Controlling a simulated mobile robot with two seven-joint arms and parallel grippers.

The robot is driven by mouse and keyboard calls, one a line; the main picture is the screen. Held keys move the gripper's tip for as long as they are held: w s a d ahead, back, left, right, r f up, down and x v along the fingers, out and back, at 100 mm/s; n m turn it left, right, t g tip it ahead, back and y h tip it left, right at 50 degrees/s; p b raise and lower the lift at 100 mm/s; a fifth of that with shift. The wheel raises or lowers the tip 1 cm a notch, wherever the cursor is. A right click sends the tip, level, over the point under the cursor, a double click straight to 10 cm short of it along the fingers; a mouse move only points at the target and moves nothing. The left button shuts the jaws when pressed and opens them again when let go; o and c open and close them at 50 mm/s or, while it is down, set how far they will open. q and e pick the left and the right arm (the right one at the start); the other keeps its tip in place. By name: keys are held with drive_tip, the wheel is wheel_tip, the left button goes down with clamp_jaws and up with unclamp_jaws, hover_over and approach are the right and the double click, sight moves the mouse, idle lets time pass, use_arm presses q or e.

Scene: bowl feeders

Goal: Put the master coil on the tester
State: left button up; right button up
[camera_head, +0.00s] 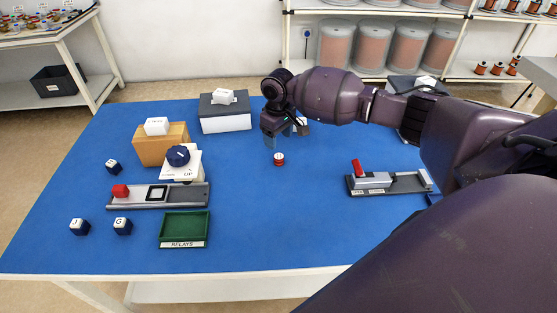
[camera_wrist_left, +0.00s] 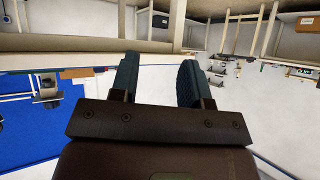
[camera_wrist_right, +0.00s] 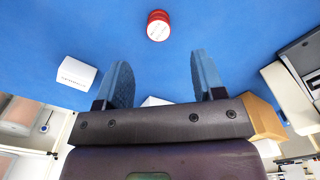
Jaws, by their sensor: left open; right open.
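A small red coil-like cylinder with a white top (camera_head: 279,159) stands upright on the blue table; it also shows in the right wrist view (camera_wrist_right: 158,26), its label unreadable. My right gripper (camera_head: 284,138) is open and empty, just behind the cylinder and apart from it. Its fingers (camera_wrist_right: 158,78) show spread in the right wrist view. A grey device with a red lever (camera_head: 390,182) stands at the right; a flat grey one with a red block and square window (camera_head: 160,195) lies at the left. I cannot tell which is the tester. My left gripper (camera_wrist_left: 160,80) is open and empty, away from the table.
A green relay tray (camera_head: 184,228) is at the front. Several dark lettered cubes (camera_head: 79,227) lie at the left. A wooden block (camera_head: 161,147) and a dark grey-and-white box (camera_head: 225,113) stand behind. The front middle of the table is clear.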

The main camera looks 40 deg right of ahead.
sight(279, 156)
wheel_tip(279, 156, down, 9)
drive_tip(key=shift+d+r+b, duration=0.1)
drive_tip(key=shift+r+b, duration=0.05)
drive_tip(key=shift+b, duration=0.65)
drive_tip(key=c, duration=1.1)
use_arm(q)
drive_tip(key=shift+a+r+p, duration=0.15)
drive_tip(key=shift+r+p, duration=0.75)
drive_tip(key=shift+p, duration=0.8)
use_arm(e)
drive_tip(key=shift+r, duration=10)
use_arm(q)
drive_tip(key=shift+w, duration=0.1)
